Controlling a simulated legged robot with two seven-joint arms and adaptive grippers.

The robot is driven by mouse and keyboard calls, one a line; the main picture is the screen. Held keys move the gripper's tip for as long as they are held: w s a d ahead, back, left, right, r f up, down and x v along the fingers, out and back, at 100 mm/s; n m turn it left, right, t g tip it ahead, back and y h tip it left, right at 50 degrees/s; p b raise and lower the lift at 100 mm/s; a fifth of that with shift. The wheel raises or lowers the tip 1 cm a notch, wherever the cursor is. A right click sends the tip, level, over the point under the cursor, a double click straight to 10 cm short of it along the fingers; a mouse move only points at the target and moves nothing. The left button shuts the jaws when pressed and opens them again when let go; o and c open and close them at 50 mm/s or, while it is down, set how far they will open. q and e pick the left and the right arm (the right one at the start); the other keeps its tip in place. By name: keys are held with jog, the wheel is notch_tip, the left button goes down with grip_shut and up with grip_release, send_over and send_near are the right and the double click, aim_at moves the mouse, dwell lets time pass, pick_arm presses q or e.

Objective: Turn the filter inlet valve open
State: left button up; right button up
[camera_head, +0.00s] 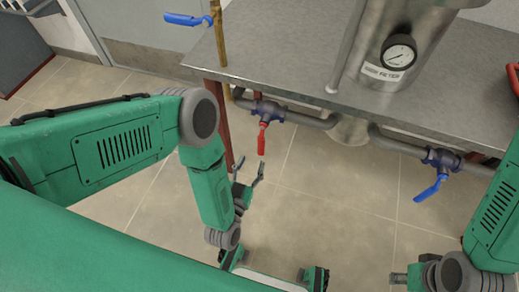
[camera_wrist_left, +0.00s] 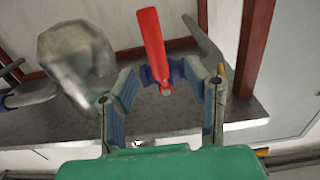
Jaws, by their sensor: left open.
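A valve (camera_head: 267,110) with a red lever handle (camera_head: 263,138) sits on the grey pipe under the left part of the table edge. The handle points down, across the pipe. My left gripper (camera_head: 250,172) is open and empty just below the handle, apart from it. In the left wrist view the red handle (camera_wrist_left: 152,45) shows between and beyond the two open fingers (camera_wrist_left: 160,82). No inlet label is visible; the vessel above carries a "FILTER" plate (camera_head: 383,72).
A second valve with a blue handle (camera_head: 431,188) is on the pipe at the right. Another blue handle (camera_head: 187,19) is on the brass pipe at top left. The steel table (camera_head: 290,70) overhangs the pipes. A dark red leg stands left of the red handle. Floor below is clear.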

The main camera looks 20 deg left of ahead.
aim_at(260, 147)
pick_arm(q)
jog(key=w, duration=0.3)
jog(key=w+d+b, duration=0.1)
jog(key=w, duration=0.2)
jog(key=shift+w+d+r, duration=0.1)
jog(key=shift+w+r, duration=0.05)
jog(key=shift+w, duration=0.55)
jog(key=shift+a, duration=0.35)
jog(key=shift+d, duration=0.1)
grip_shut()
jog(key=shift+d, duration=0.15)
